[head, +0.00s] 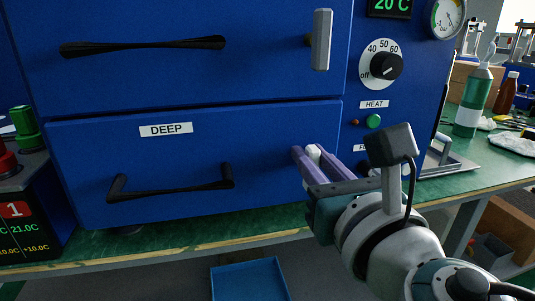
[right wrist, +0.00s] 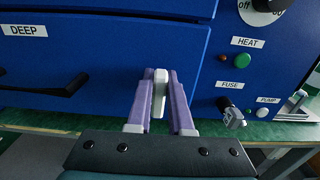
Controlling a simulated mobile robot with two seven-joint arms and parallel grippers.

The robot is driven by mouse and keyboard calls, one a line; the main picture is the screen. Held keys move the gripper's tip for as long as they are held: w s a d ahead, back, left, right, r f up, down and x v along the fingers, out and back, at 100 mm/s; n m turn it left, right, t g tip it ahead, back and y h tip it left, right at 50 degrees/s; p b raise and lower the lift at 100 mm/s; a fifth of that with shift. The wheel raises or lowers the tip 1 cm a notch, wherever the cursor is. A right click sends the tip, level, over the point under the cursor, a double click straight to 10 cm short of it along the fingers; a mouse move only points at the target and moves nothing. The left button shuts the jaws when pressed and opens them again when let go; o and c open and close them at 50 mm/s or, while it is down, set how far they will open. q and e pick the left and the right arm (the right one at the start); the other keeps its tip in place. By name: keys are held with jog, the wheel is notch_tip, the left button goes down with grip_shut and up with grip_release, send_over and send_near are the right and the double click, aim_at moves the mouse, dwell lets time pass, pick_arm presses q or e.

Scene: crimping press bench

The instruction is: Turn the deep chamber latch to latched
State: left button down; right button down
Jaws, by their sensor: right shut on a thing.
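The deep chamber is the lower blue drawer front with a DEEP label (head: 166,130) and a black bar handle (head: 170,186). Its latch is a pale grey lever (head: 314,151) at the right edge of that front. My right gripper (head: 311,155) is shut on this latch, with a purple finger on either side. In the right wrist view, the latch (right wrist: 160,92) stands roughly upright between the fingertips (right wrist: 161,88). The fingers hide part of the lever and its pivot, so its exact turn is hard to tell. My left gripper is not in view.
The upper drawer has its own upright grey latch (head: 321,40) and a black handle (head: 143,46). A heat dial (head: 386,66) and green button (head: 373,121) are on the panel at right. A green bottle (head: 473,100) stands on the bench. A blue bin (head: 250,279) is below.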

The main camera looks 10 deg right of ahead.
jog(key=shift+m, duration=0.3)
dwell(0.4)
jog(key=m, duration=0.1)
jog(key=m+b, duration=0.1)
jog(key=m, duration=0.1)
jog(key=shift+d+f+m, duration=0.15)
jog(key=shift+d+m, duration=0.1)
jog(key=shift+m, duration=0.05)
jog(key=shift+d+f+m+b, duration=0.2)
jog(key=shift+m+b, duration=0.5)
jog(key=shift+m, duration=1.55)
jog(key=shift+d+f+m+b, duration=0.2)
jog(key=shift+m+b, duration=0.45)
jog(key=shift+m, duration=1.65)
jog(key=shift+d+f+m+b, duration=0.15)
jog(key=shift+m+b, duration=0.55)
jog(key=shift+m, duration=1.55)
jog(key=shift+f, duration=0.1)
jog(key=c, duration=0.8)
grip_release()
